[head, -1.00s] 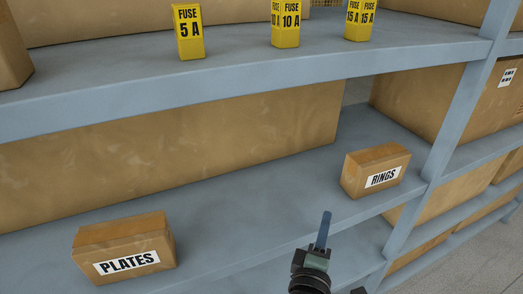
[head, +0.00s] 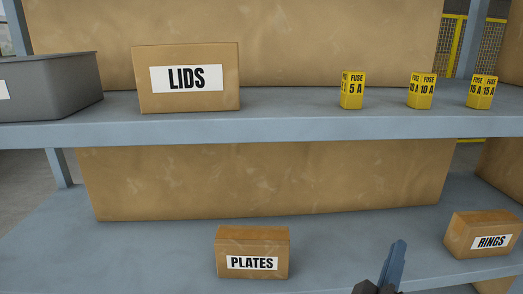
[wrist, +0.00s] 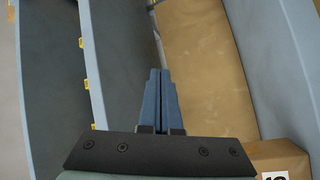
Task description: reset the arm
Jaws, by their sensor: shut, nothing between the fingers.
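My gripper (head: 397,254) shows at the lower edge of the head view, in front of the lower shelf between the PLATES box and the RINGS box. In the wrist view my gripper (wrist: 160,75) has its two blue-grey fingers together, shut with nothing between them. Most of my arm is out of view.
The lower shelf (head: 345,240) holds the PLATES box (head: 252,245) and the RINGS box (head: 483,236). The upper shelf (head: 290,125) holds a grey bin (head: 55,88), the LIDS box (head: 187,95) and yellow fuse boxes (head: 352,92). Large cartons (head: 270,180) stand behind.

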